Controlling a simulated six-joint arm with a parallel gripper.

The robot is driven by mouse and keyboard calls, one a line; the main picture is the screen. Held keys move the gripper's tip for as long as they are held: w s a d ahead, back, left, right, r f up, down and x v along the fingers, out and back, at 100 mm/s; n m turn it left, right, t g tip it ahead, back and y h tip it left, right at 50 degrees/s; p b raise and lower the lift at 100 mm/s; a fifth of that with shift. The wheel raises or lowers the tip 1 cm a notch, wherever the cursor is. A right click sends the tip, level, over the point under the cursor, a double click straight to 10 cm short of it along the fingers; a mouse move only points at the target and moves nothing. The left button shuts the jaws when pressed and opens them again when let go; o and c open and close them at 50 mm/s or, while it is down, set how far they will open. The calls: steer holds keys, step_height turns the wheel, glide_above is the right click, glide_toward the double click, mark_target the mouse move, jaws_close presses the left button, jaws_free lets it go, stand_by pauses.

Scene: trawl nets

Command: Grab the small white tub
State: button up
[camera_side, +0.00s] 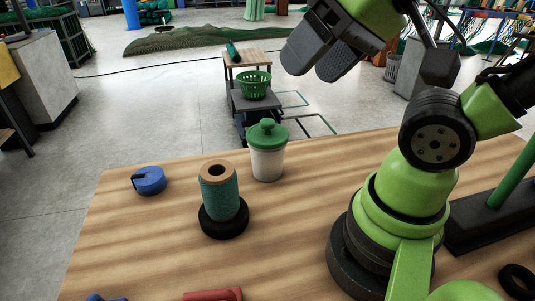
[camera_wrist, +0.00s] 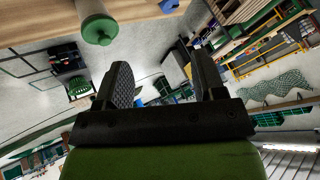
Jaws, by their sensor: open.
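The small white tub (camera_side: 267,164) has a green knobbed lid and stands upright on the wooden table, near its far edge. In the wrist view the tub (camera_wrist: 90,10) shows at the top left, with its green lid towards the camera. My gripper (camera_side: 306,66) is raised above and to the right of the tub in the side view, well apart from it. In the wrist view my gripper (camera_wrist: 162,75) has its two dark fingers spread with nothing between them.
A green twine spool (camera_side: 219,191) stands on a black ring (camera_side: 224,222) left of the tub. A blue round item (camera_side: 149,180) lies farther left. A red item (camera_side: 213,295) lies at the front edge of the picture.

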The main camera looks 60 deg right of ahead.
steer(key=g, duration=0.1)
steer(key=m+g+h, duration=0.9)
steer(key=m+h, duration=0.6)
steer(key=m, duration=0.1)
glide_toward(265, 122)
steer(key=x, duration=1)
steer(key=shift+c, duration=0.2)
jaws_close()
